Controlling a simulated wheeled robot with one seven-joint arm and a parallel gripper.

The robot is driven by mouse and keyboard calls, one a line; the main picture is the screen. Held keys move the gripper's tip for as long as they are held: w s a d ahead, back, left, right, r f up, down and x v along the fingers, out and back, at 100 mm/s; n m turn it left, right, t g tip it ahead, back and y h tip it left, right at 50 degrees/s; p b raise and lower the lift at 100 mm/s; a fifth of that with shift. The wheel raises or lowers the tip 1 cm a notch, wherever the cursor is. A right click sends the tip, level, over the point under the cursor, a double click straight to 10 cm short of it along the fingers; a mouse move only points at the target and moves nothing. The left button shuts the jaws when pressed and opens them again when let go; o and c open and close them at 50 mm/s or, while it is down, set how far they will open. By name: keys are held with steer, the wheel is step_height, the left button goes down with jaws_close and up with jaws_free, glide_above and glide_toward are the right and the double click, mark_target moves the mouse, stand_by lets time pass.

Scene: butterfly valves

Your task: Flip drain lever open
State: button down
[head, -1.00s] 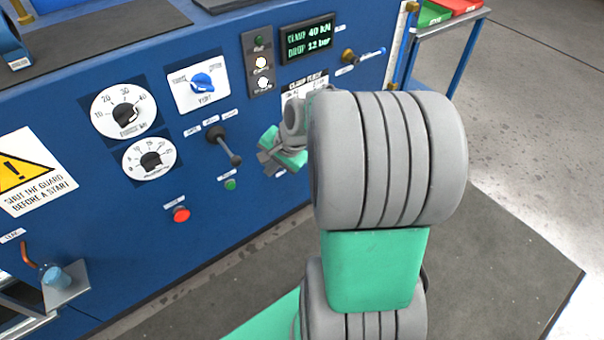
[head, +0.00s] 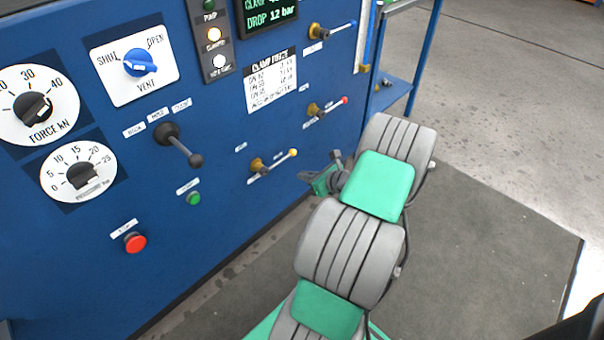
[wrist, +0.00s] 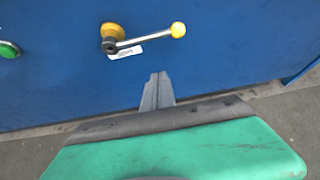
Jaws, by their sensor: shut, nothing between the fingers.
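The lever with a yellow knob (head: 274,161) sticks out from the lower blue panel on a brass hub, pointing right and slightly up. In the wrist view this lever (wrist: 150,38) is above my fingertips, its yellow knob right of the hub. A small white label lies under it, too small to read, so I cannot tell if it is the drain lever. My gripper (wrist: 157,76) is shut and empty, below the lever and apart from it in the picture. In the head view my gripper (head: 306,177) is small, right of and below the yellow knob, partly hidden by my arm.
A red-knobbed lever (head: 328,107) and a blue-knobbed lever (head: 333,29) sit higher on the panel. A black lever (head: 178,144), green button (head: 193,199) and red button (head: 134,242) lie left. A blue cart (head: 412,85) stands right. The floor right is clear.

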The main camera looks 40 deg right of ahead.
mark_target(279, 162)
steer(key=b+x, duration=0.3)
steer(key=x, duration=0.5)
steer(key=r, duration=0.4)
steer(key=shift+w, duration=0.25)
steer(key=shift+r, duration=0.1)
